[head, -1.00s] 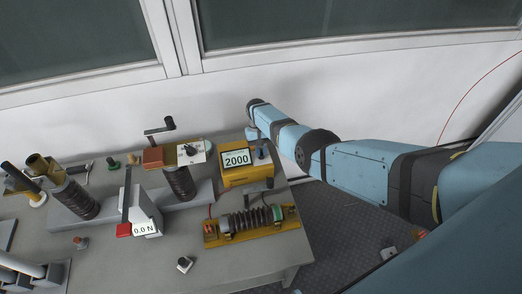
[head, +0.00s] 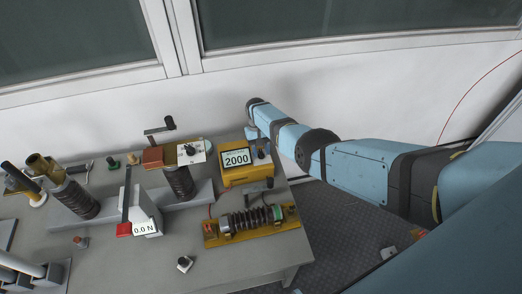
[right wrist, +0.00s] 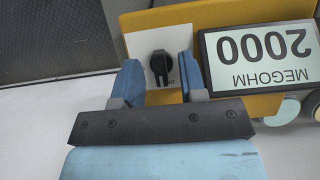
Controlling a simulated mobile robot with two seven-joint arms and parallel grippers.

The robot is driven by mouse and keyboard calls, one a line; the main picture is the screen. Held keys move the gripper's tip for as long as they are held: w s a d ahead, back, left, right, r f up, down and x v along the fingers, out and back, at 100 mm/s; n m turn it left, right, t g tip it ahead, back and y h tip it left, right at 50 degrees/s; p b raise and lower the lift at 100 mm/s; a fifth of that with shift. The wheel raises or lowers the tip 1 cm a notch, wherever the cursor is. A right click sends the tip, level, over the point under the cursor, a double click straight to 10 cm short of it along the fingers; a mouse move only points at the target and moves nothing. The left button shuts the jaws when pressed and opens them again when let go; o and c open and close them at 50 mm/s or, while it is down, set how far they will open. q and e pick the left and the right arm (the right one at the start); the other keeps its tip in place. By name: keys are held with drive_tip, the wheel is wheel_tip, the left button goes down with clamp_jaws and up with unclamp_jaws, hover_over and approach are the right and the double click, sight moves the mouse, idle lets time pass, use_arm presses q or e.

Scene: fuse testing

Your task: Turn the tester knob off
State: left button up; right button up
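The tester is a yellow box (head: 250,176) with a display reading 2000, at the table's back right in the head view. In the right wrist view its display (right wrist: 262,62) appears upside down with "MEGOHM". The black tester knob (right wrist: 160,66) sits on a white plate there; it is small in the head view (head: 261,152). My right gripper (right wrist: 158,76) is open, with one blue finger on each side of the knob. Gaps show between knob and fingers. In the head view its fingers are too small to make out. My left gripper is not in view.
A ribbed fuse on a yellow base (head: 221,240) lies in front of the tester. The white wall is close behind the table.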

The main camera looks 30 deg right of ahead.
drive_tip(key=p+v, duration=0.1)
drive_tip(key=v, duration=1.2)
drive_tip(key=shift+r, duration=0.2)
